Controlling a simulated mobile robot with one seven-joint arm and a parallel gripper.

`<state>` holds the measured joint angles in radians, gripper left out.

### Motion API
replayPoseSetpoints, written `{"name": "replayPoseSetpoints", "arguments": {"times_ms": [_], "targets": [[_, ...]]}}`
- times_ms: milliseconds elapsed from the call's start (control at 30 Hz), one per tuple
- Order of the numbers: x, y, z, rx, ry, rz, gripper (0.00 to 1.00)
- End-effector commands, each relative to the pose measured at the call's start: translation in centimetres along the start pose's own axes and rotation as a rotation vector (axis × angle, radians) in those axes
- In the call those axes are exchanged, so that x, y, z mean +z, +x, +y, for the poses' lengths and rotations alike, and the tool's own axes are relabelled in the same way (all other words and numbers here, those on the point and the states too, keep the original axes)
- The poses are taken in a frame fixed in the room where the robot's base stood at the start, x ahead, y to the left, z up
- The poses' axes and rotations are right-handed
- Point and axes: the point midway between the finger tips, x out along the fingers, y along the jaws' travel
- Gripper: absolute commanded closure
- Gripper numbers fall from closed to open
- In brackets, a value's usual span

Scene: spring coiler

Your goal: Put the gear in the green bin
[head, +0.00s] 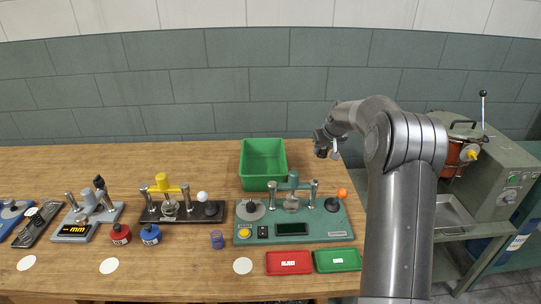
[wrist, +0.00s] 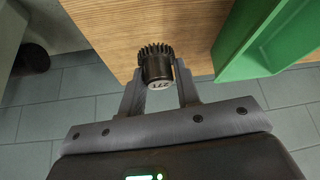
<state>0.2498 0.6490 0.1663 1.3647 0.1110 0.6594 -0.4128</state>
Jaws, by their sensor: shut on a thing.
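A dark toothed gear (wrist: 155,52) with a hub marked with small characters is between the fingers of my gripper (wrist: 158,88) in the wrist view. The fingers are shut on its hub. In the head view my gripper (head: 327,148) is above the table's back right part, to the right of the green bin (head: 263,180). The gear is too small to make out clearly there. The bin also shows at the upper right of the wrist view (wrist: 262,40), beside the gear and apart from it. The part of the bin's inside that shows in the head view looks empty.
A green coiler machine (head: 292,230) with an orange knob stands in front of the bin. Red (head: 289,262) and green (head: 337,260) shallow trays lie at the table's front. More devices stand to the left. A large grey-green machine (head: 490,175) is at the right. The back left tabletop is clear.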

Motion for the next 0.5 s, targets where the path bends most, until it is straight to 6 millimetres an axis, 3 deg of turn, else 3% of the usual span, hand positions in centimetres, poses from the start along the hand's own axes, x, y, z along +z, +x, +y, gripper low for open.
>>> {"name": "replayPoseSetpoints", "arguments": {"times_ms": [33, 300, 500], "targets": [[-0.7, 0.4, -2.1, -0.002, -0.008, 0.0, 0.98], [-3.3, 2.0, -11.7, -0.003, -0.015, 0.001, 0.98], [-4.4, 2.4, -17.5, -0.002, -0.018, 0.01, 0.98]]}}
